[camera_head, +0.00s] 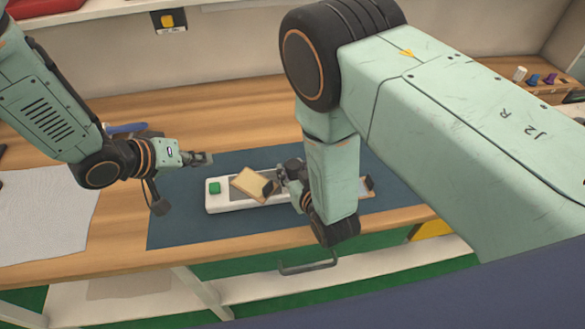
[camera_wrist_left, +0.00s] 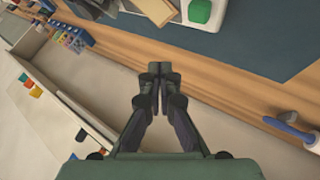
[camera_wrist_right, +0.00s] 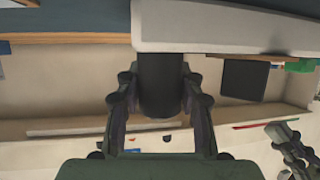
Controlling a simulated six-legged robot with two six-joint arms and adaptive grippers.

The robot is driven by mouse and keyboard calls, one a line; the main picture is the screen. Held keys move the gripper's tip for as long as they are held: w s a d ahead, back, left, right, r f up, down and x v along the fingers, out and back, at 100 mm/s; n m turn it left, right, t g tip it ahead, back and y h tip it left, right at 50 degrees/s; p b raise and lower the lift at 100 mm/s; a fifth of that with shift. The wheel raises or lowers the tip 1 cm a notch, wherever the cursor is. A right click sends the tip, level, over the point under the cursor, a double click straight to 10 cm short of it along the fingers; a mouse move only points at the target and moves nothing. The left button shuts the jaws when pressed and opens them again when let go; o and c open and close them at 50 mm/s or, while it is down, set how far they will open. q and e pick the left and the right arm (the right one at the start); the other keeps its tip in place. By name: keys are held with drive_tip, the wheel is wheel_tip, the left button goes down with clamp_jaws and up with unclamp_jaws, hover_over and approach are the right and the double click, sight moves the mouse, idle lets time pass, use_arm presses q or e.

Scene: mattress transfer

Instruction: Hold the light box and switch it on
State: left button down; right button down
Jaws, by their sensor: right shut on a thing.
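The white light box (camera_head: 240,207) lies on the blue mat, with a green button (camera_head: 215,188) at its left end. The button also shows at the top of the left wrist view (camera_wrist_left: 200,12). My right gripper (camera_head: 283,180) is shut on a black handle (camera_wrist_right: 158,80) of the light box, at its middle; my arm hides part of the box. My left gripper (camera_head: 205,158) is empty, to the left of and behind the button, apart from it. Its fingertips meet in the left wrist view (camera_wrist_left: 160,70).
A tan block (camera_head: 250,182) lies over the box's top. The blue mat (camera_head: 180,225) is bare left of the box. A white cloth (camera_head: 45,215) lies at the table's left. A blue-handled tool (camera_head: 125,128) lies behind my left wrist. A rack with coloured pieces (camera_head: 540,80) stands at the far right.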

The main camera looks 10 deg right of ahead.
sight(217, 182)
use_arm(q)
drive_tip(key=shift+f, duration=3.45)
drive_tip(key=shift+f, duration=0.1)
use_arm(e)
drive_tip(key=shift+w, duration=0.1)
use_arm(q)
drive_tip(key=shift+f, duration=0.65)
drive_tip(key=shift+r, duration=0.85)
drive_tip(key=shift+r, duration=2.95)
